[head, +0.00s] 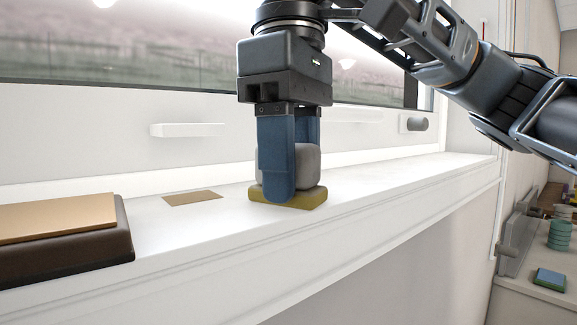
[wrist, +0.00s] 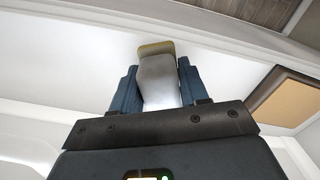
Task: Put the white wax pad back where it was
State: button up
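The white wax pad (head: 306,166) is a rounded greyish-white block with a flat yellow layer (head: 312,200) under it. It stands upright on the white window sill, or very close to it. My gripper (head: 290,180) points straight down, with its blue fingers on two opposite sides of the white block. In the wrist view the white block (wrist: 158,80) fills the space between both fingers, with the yellow edge beyond. The gripper looks shut on it. The near finger hides part of the block in the head view.
A flat tan rectangle (head: 193,198) lies on the sill (head: 165,235) left of the pad. A dark brown block with a tan top (head: 60,216) stands farther left. The window frame with a white handle (head: 187,130) rises behind. Green and blue items lie on a lower surface at right.

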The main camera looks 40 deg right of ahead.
jog(key=o, duration=0.4)
notch_tip(320, 180, up, 12)
jog(key=shift+w, duration=0.15)
dwell(0.4)
